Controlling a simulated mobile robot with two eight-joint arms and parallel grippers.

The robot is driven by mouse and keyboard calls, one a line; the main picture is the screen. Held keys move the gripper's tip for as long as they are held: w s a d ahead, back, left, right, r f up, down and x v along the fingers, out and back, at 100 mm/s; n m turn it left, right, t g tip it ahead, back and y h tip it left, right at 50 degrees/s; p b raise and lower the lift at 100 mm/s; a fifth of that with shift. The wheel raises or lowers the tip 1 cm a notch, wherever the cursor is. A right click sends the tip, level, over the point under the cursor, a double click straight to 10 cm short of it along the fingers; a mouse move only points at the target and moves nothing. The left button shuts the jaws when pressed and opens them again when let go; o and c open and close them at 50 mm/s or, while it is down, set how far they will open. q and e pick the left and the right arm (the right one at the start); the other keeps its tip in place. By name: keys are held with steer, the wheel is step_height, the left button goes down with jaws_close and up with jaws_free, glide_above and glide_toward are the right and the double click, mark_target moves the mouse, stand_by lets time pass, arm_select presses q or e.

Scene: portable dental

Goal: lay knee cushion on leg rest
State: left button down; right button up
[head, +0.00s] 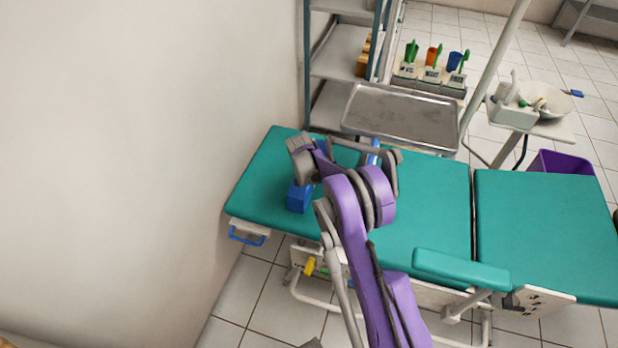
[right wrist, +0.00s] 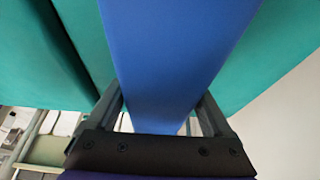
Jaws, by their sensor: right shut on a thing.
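The knee cushion is a long blue block (head: 299,198) at the left end of the green padded couch. That end section is the leg rest (head: 258,190). In the head view my right arm covers the cushion's middle. My right gripper (right wrist: 160,112) is shut on the cushion, which runs away between its two fingers in the right wrist view (right wrist: 175,60). The green padding (right wrist: 75,40) shows close behind the cushion. I cannot tell whether the cushion's underside touches the pad. My left gripper is not in view.
A metal tray (head: 400,115) stands just beyond the couch, near a shelf rack (head: 340,50). A green armrest (head: 460,268) stands along the near side. A wall (head: 130,150) is close at the left. The couch's right section (head: 545,230) is clear.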

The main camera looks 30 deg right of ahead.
steer(key=shift+f, duration=1.75)
steer(key=shift+f, duration=0.1)
steer(key=o, duration=1.3)
steer(key=shift+o, duration=0.2)
